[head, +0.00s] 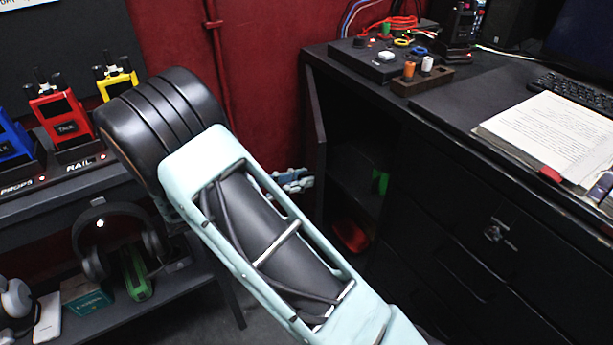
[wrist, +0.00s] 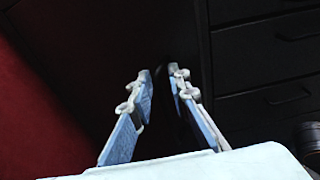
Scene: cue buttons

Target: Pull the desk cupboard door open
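The desk cupboard door (head: 317,125) is a black panel at the left end of the black desk. It stands swung out, seen nearly edge-on, and the cupboard interior (head: 352,170) shows beside it. My gripper (head: 293,180) is just left of the door, partly hidden behind my arm. In the wrist view my gripper's pale blue fingers (wrist: 160,72) are close to the dark panel with a narrow gap between their tips. A dark shape shows in that gap; whether the fingers press on it is unclear.
A green item (head: 380,182) and a red item (head: 350,236) are inside the cupboard. Desk drawers (head: 450,215) are to the right. A shelf rack with radios (head: 62,120) and headphones (head: 110,240) is on the left. A red wall (head: 265,80) stands behind.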

